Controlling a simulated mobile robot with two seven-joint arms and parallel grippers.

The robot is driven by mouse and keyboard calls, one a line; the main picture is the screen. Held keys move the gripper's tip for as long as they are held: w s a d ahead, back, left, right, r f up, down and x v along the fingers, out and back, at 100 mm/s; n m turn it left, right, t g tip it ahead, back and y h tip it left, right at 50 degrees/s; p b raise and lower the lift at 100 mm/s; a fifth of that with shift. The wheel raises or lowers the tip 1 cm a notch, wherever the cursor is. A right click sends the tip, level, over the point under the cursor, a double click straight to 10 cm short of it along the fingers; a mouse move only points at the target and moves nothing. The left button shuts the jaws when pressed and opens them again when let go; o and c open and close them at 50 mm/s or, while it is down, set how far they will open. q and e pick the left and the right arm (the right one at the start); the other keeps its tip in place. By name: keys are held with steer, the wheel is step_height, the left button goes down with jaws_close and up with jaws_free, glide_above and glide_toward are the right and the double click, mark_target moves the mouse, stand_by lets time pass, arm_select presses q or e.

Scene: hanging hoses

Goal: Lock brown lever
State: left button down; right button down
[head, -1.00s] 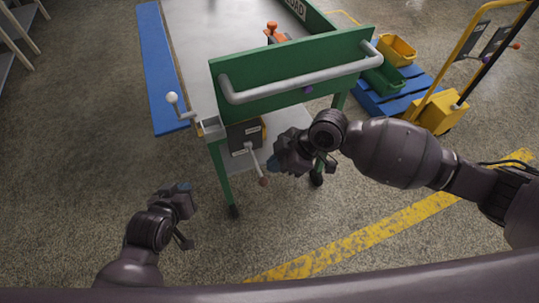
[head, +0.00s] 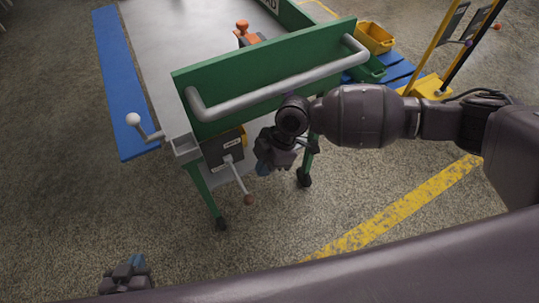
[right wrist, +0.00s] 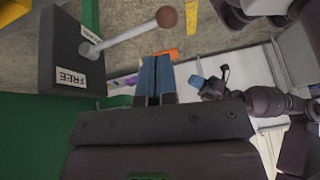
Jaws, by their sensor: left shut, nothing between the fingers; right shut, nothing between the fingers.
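The brown lever is a silver rod with a brown ball knob (head: 248,200). It comes out of a dark box (head: 222,149) under the near end of the green cart and slants down to the right. In the right wrist view, the knob (right wrist: 167,17) is at the top, with the box (right wrist: 65,50) and its "FREE" label at left. My right gripper (head: 263,168) is shut and empty, just right of the lever and apart from it. Its blue fingers (right wrist: 155,66) show closed together below the knob. My left gripper (head: 137,262) is shut and empty at the bottom left, away from the cart.
The green cart (head: 270,75) has a silver handle bar (head: 285,88) across its near end, above my right gripper. A white-knobbed crank (head: 134,119) sticks out at its left corner. A blue board (head: 120,80) runs along its left side. Open floor lies in front.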

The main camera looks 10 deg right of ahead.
mark_target(251, 195)
steer(key=x, duration=0.7)
steer(key=shift+s+f+b, duration=0.3)
steer(key=shift+s, duration=0.05)
step_height(251, 195, down, 6)
steer(key=t+y+b, duration=0.1)
steer(key=t, duration=0.2)
steer(key=shift+w+a+r+n, duration=0.1)
steer(key=shift+r+n, duration=0.05)
steer(key=shift+n, duration=0.25)
